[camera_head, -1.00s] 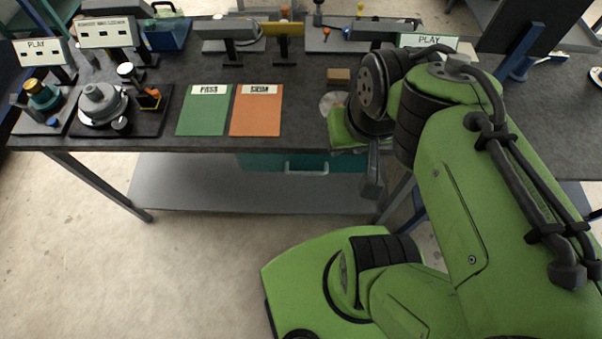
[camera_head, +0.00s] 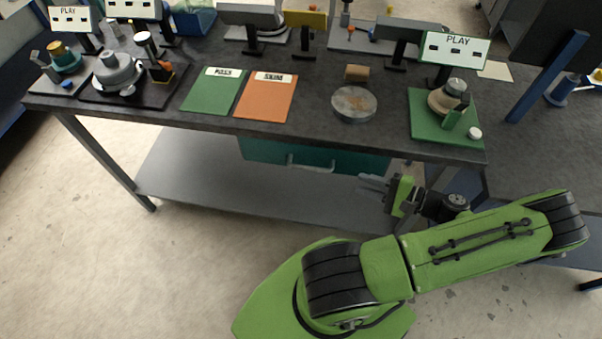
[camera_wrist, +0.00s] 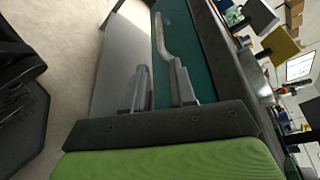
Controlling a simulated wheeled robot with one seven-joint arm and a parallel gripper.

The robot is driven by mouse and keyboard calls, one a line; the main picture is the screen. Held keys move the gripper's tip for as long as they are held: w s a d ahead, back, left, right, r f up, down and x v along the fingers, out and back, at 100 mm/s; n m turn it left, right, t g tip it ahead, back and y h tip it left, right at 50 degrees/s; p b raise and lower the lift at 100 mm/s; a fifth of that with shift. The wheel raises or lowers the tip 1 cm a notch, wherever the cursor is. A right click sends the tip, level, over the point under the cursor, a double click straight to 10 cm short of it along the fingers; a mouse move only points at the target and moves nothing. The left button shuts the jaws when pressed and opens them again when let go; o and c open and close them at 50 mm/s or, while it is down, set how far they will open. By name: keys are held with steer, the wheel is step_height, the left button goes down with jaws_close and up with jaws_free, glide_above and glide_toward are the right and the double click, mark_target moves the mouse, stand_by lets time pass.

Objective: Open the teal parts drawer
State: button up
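The teal parts drawer (camera_head: 265,151) hangs under the front edge of the workbench and looks shut. Its pale bar handle (camera_head: 308,165) runs across the front. In the wrist view, the teal front (camera_wrist: 204,60) and the handle (camera_wrist: 163,38) show beyond the fingers. My gripper (camera_head: 372,185) is below the bench edge, to the right of the handle, with its fingers pointing left. In the wrist view its two fingers (camera_wrist: 160,88) are apart with nothing between them. The handle's near end lies close to the right finger there; I cannot tell if they touch.
The dark workbench top (camera_head: 310,105) carries green and orange cards, a round grey disc (camera_head: 354,104) and a green fixture board (camera_head: 425,125). A grey lower shelf (camera_head: 230,185) lies beneath the drawer. A bench leg (camera_head: 105,160) stands at left. The floor in front is open.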

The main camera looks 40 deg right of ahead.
mark_target(320, 170)
steer(key=b+x, duration=0.2)
steer(key=x, duration=1.3)
steer(key=shift+w+a, duration=0.15)
steer(key=shift+w, duration=0.1)
jaws_close()
